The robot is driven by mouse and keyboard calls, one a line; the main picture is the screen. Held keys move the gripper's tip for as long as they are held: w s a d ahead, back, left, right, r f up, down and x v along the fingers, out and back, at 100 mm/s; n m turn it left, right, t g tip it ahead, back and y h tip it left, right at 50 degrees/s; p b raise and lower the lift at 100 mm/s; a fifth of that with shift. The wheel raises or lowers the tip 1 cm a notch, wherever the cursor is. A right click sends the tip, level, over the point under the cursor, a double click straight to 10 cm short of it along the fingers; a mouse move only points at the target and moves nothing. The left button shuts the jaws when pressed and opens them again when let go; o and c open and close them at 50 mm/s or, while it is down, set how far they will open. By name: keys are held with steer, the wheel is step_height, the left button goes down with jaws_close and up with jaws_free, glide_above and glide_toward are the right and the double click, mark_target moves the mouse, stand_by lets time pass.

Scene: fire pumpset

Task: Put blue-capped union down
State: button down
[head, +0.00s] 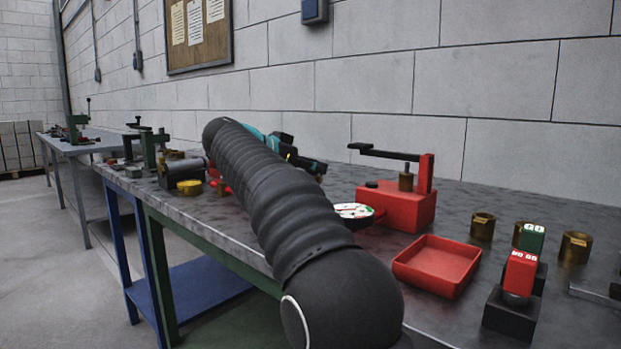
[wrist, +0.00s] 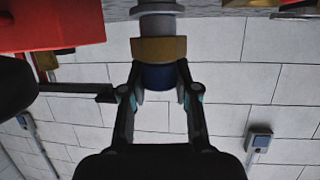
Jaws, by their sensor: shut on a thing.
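The blue-capped union (wrist: 158,49) shows in the wrist view as a brass body with a dark blue cap, in line with a grey stepped cylinder that reaches the grey surface at the picture's top edge. I cannot tell whether the union touches that cylinder. My gripper (wrist: 159,73) is shut on the union at its capped end, one finger on each side. In the head view my dark ribbed arm crosses the middle of the bench and hides much of what is behind it. I cannot make out the union there.
The grey workbench (head: 480,195) holds a red tray (head: 438,265), a red lever device (head: 400,200) and brass rings (head: 483,226) at the right. Red and green blocks (head: 519,273) on black bases stand at the front right. A round white-faced dial (head: 353,210) is beside my arm.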

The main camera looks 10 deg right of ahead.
steer(key=shift+f, duration=0.6)
steer(key=c, duration=0.9)
jaws_free()
steer(key=shift+f, duration=0.1)
steer(key=shift+o, duration=0.2)
steer(key=shift+s+a, duration=0.1)
steer(key=p+v, duration=0.2)
steer(key=v, duration=0.9)
steer(key=shift+s+a+r, duration=0.15)
steer(key=shift+a+r, duration=0.15)
steer(key=shift+a, duration=0.1)
